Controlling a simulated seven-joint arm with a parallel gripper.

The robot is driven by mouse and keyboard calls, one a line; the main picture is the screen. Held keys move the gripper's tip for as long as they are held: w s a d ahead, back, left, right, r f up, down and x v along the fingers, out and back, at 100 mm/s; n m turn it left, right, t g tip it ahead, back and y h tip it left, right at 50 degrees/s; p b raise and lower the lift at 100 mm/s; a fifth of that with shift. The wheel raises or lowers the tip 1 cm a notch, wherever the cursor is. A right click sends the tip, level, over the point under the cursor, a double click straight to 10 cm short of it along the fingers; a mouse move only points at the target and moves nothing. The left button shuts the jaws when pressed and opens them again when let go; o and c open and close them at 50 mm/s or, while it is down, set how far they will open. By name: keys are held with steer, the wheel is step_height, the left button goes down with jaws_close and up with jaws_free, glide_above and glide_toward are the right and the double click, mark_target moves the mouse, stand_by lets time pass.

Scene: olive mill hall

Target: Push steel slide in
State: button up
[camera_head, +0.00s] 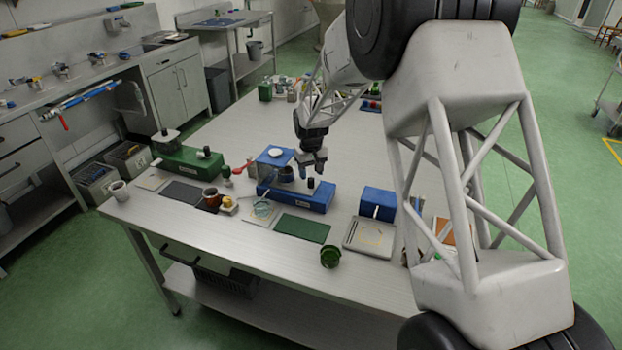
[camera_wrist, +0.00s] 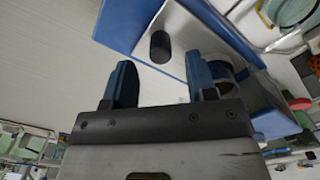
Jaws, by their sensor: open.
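The steel slide (camera_wrist: 187,38) is a flat bright plate with an upright black knob (camera_wrist: 160,46), set in a blue housing (camera_wrist: 118,22) in the wrist view. In the head view the blue housing (camera_head: 312,200) lies near the middle of the table, with the black knob (camera_head: 311,183) on top. How far the slide sticks out is unclear. My gripper (camera_head: 314,160) is just above and behind the knob in the head view. In the wrist view my gripper (camera_wrist: 160,85) has its two blue fingers apart, with nothing between them. The knob shows beyond the fingertips.
A blue box with a white disc (camera_head: 278,155) stands behind the housing. A green device (camera_head: 185,158) is at the left. A green mat (camera_head: 302,228), a green cup (camera_head: 330,257) and a pale tray (camera_head: 370,238) lie in front. The table behind is mostly clear.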

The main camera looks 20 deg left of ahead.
steer(key=shift+r, duration=1.85)
steer(key=shift+d+f, duration=0.1)
steer(key=shift+d, duration=0.15)
steer(key=c, duration=0.7)
steer(key=d+m+y, duration=0.1)
steer(key=d, duration=0.1)
steer(key=d+m+g+y, duration=0.1)
steer(key=d, duration=0.1)
steer(key=d+f+m+g+y, duration=0.1)
steer(key=d, duration=0.2)
steer(key=shift+f+y, duration=0.1)
steer(key=shift+y, duration=0.3)
jaws_close()
steer(key=w+d+r+m+y, duration=0.1)
steer(key=w+d+m+y, duration=0.1)
steer(key=d+m+y, duration=0.2)
steer(key=shift+w+d+r+t+y, duration=0.25)
steer(key=shift+d+y, duration=0.45)
steer(key=shift+d, duration=0.95)
